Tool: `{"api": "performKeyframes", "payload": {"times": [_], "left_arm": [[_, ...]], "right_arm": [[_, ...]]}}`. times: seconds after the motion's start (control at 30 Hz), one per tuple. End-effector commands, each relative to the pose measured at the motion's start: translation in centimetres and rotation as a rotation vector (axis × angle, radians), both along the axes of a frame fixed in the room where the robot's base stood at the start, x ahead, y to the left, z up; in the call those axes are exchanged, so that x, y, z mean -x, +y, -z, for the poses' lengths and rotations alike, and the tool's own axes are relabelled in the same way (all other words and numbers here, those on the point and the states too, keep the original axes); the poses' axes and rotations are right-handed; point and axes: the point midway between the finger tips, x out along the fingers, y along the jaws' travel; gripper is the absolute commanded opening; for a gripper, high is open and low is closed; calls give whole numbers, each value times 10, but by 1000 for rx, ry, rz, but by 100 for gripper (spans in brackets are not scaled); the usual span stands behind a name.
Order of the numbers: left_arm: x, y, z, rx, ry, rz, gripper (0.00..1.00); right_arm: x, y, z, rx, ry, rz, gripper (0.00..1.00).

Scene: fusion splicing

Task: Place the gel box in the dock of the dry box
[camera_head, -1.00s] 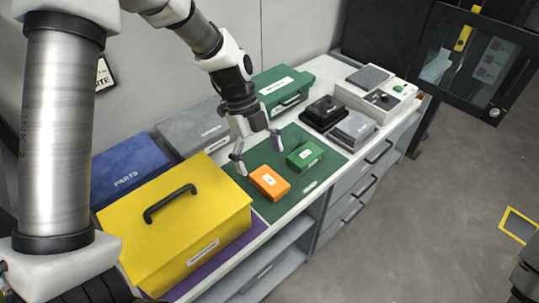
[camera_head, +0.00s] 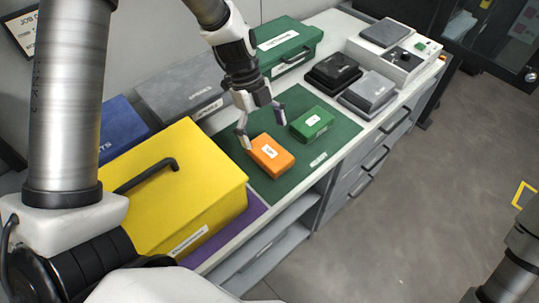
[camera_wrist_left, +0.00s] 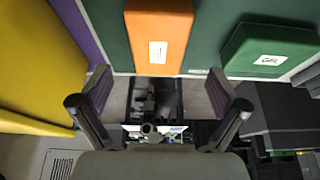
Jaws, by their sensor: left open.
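An orange box (camera_head: 271,155) and a green box (camera_head: 312,123), each with a small white label, lie on a green mat (camera_head: 270,186). I cannot read the labels well enough to say which is the gel box. My left gripper (camera_head: 263,132) is open and empty, pointing down just behind the orange box. In the left wrist view the orange box (camera_wrist_left: 160,50) lies ahead between the open fingers (camera_wrist_left: 158,90), and the green box (camera_wrist_left: 270,48) is to the right. A dark cabinet with a glass door (camera_head: 510,40) stands at the far right; I cannot confirm it is the dry box.
A yellow case (camera_head: 190,200) stands left of the mat, on a purple mat (camera_head: 225,234). Behind are blue (camera_head: 122,127), grey (camera_head: 180,90) and green (camera_head: 288,46) cases. Black (camera_head: 334,70) and grey (camera_head: 368,92) devices stand right of the mat.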

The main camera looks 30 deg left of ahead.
Motion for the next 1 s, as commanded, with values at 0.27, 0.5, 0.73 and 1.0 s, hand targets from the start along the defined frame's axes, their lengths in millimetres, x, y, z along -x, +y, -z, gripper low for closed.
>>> {"api": "performKeyframes", "payload": {"times": [0.27, 0.5, 0.73, 1.0], "left_arm": [[7, -13, 42, -1, 3, -1, 98], [7, -14, 46, -1, 0, 0, 98], [7, -14, 46, 0, 0, 0, 26], [7, -14, 46, 0, 1, -1, 19]], "right_arm": [[0, 0, -9, 0, 0, 0, 0], [0, 0, -9, 0, 0, 0, 0], [0, 0, -9, 0, 0, 0, 0], [0, 0, -9, 0, 0, 0, 0]]}}
